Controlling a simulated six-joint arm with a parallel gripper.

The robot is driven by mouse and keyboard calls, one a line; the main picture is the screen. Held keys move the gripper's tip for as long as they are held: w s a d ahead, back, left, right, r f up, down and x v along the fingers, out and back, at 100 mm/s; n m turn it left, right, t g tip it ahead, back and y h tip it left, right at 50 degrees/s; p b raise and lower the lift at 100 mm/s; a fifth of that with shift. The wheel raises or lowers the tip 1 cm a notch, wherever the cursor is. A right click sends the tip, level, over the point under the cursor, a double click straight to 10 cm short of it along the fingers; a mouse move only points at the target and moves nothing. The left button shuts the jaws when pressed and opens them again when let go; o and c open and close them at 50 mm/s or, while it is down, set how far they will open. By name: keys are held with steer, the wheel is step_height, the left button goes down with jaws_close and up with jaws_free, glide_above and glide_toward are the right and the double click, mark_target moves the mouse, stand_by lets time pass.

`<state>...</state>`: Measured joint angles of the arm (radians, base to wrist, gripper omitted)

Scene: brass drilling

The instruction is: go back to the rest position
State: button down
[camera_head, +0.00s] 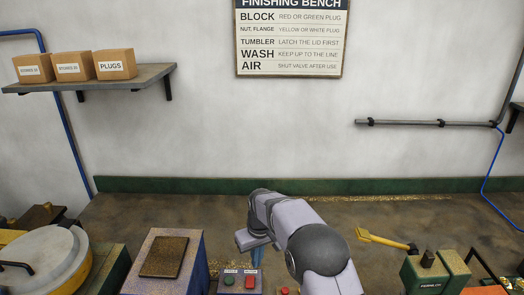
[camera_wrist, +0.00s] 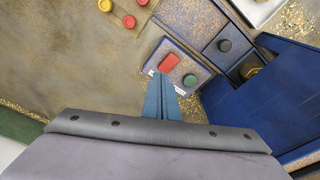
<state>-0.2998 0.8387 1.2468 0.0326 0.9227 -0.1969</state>
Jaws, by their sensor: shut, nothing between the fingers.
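My gripper (camera_wrist: 161,98) shows in the wrist view with its two blue fingers together and nothing between them. It points down above a small control box (camera_wrist: 185,55) with a red button (camera_wrist: 169,62) and a green button (camera_wrist: 190,80). In the head view my gripper (camera_head: 256,258) is low in the middle, behind the control box (camera_head: 239,283), with my arm reaching in from the lower right. The fingertips look close to the box, but I cannot tell whether they touch it.
A blue machine with a dark plate (camera_head: 164,257) stands left of the control box, beside a round-lidded drum (camera_head: 40,262). A yellow-handled brush (camera_head: 385,239) and a green block (camera_head: 435,274) are at right. The bench behind my arm is mostly clear.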

steer(key=s+d+r+m, duration=0.1)
steer(key=s+d, duration=0.4)
steer(key=s, duration=0.5)
steer(key=s+d+r+m+g, duration=0.1)
steer(key=s+d+m, duration=0.1)
steer(key=s+d, duration=0.4)
steer(key=s+d+m+b, duration=0.1)
steer(key=s+d, duration=0.5)
steer(key=s, duration=0.9)
steer(key=shift+s+d+r+m+h, duration=0.2)
steer(key=shift+r+m+h, duration=0.2)
steer(key=shift+m, duration=0.3)
